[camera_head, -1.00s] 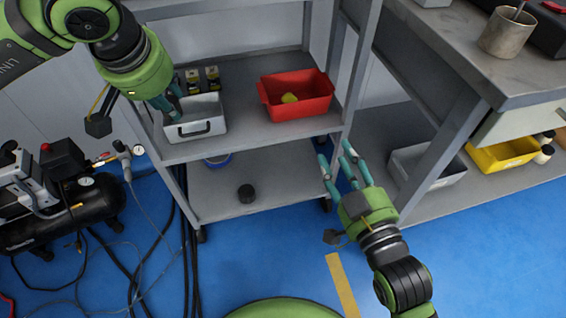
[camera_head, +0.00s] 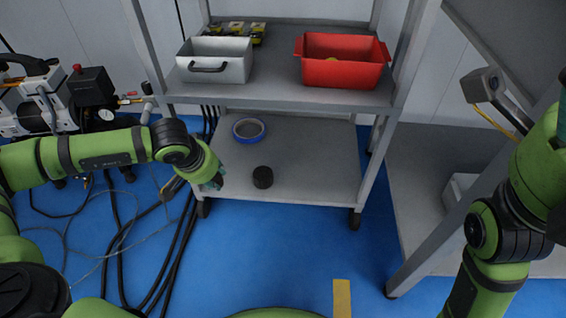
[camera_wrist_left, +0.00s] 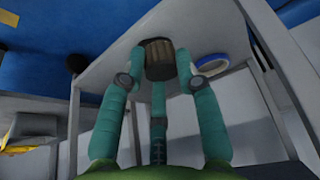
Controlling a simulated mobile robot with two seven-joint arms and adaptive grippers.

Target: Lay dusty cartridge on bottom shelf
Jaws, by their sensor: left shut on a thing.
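The dusty cartridge (camera_wrist_left: 158,58), a brownish ribbed cylinder with a dark end, is between the fingertips of my left gripper (camera_wrist_left: 157,75) in the left wrist view. In the head view my left gripper (camera_head: 217,178) is at the front left of the bottom shelf (camera_head: 310,160), and its body hides the cartridge. I cannot tell whether the cartridge touches the shelf. My right arm is at the right, its fingers out of view.
A black puck (camera_head: 262,177) stands near the shelf's front edge, right of my left gripper. A blue-rimmed ring (camera_head: 248,130) lies farther back. The shelf's right half is clear. Above are a grey bin (camera_head: 230,68) and a red bin (camera_head: 345,72).

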